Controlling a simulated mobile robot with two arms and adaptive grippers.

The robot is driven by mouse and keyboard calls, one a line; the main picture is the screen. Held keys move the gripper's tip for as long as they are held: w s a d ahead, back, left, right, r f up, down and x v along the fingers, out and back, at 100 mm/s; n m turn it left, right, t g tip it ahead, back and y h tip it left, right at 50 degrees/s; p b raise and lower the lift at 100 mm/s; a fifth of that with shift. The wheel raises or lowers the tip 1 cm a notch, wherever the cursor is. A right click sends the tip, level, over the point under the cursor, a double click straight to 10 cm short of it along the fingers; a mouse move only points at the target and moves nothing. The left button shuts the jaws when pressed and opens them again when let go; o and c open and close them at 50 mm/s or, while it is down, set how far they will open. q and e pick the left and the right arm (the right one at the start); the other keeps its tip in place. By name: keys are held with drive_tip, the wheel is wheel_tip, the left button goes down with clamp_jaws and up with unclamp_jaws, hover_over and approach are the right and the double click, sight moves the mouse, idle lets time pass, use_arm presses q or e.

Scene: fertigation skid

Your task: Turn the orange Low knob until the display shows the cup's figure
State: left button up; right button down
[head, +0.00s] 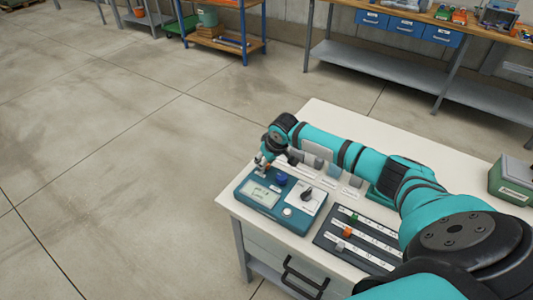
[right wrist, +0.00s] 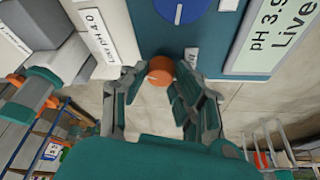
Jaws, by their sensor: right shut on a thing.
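The teal meter box (head: 245,200) stands on the near left corner of the white bench, with its pale display (head: 260,195) facing up. In the right wrist view the display (right wrist: 262,40) reads "pH 3.9", possibly cut off, and "Live". The orange knob (right wrist: 160,71) sits at the box edge near the blue knob (right wrist: 183,8). My right gripper (right wrist: 160,82) is shut on the orange knob, one finger either side; in the head view it (head: 262,164) hides the knob. A card (right wrist: 92,37) ending in "pH 4.0" lies beside the box. My left gripper is out of view.
Several small grey cups (head: 318,163) stand behind the box, partly under my right arm. A black dial (head: 306,195) and white button (head: 287,211) are on the box. A dark slider panel (head: 355,240) lies to the right. A green box (head: 513,180) stands at far right.

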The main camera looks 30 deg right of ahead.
drive_tip(key=m+p, duration=0.1)
drive_tip(key=m+h+p, duration=0.1)
drive_tip(key=p, duration=0.1)
drive_tip(key=shift+a+r+m, duration=0.1)
drive_tip(key=shift+r+m, duration=0.1)
drive_tip(key=shift+m, duration=0.1)
drive_tip(key=shift+f+m+p, duration=0.15)
drive_tip(key=shift+m+p, duration=0.25)
drive_tip(key=shift+m, duration=0.1)
drive_tip(key=c, duration=1)
unclamp_jaws()
drive_tip(key=shift+c, duration=0.2)
drive_tip(key=v, duration=1.2)
drive_tip(key=shift+w+a, duration=0.1)
drive_tip(key=shift+a, duration=0.1)
